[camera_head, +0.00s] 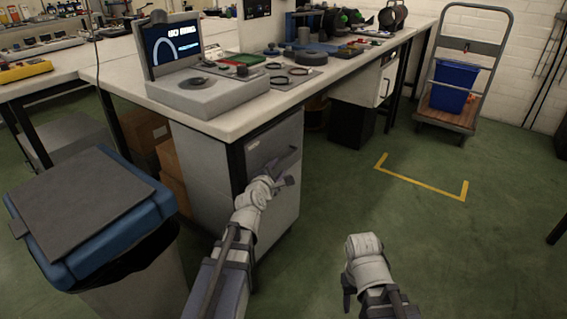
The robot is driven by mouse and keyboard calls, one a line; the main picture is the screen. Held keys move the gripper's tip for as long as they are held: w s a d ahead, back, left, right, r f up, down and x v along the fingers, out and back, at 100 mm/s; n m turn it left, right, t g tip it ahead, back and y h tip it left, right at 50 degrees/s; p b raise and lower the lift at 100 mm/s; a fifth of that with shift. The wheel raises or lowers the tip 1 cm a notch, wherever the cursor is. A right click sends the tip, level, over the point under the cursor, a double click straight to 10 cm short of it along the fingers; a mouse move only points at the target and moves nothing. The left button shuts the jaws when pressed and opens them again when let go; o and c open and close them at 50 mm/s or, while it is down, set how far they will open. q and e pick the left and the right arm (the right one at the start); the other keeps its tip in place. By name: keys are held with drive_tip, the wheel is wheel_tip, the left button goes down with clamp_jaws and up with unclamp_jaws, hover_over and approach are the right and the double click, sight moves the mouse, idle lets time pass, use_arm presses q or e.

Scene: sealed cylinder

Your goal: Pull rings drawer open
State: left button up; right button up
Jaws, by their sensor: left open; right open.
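A grey drawer cabinet (208,172) stands under the near end of the workbench. Its front faces right and carries a small label (253,144), too small to read. I cannot tell which drawer is the rings drawer. My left gripper (287,168) is open in front of the upper part of this cabinet front and hides part of it. I cannot tell whether it touches a handle. My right gripper (347,291) is low in the picture, over the floor and apart from the cabinet; its fingers are mostly hidden behind its wrist.
The bench top (225,124) holds a device with a screen (175,42), several dark rings and tools. A white cabinet (362,85) hangs further along. A blue-lidded bin (88,215) stands at left. A trolley with a blue tub (453,86) is at the back.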

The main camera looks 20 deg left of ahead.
sight(282, 162)
use_arm(q)
drive_tip(key=b+x, duration=0.1)
drive_tip(key=x, duration=0.6)
drive_tip(key=shift+s, duration=0.1)
clamp_jaws()
drive_tip(key=shift+d, duration=0.1)
idle(1.1)
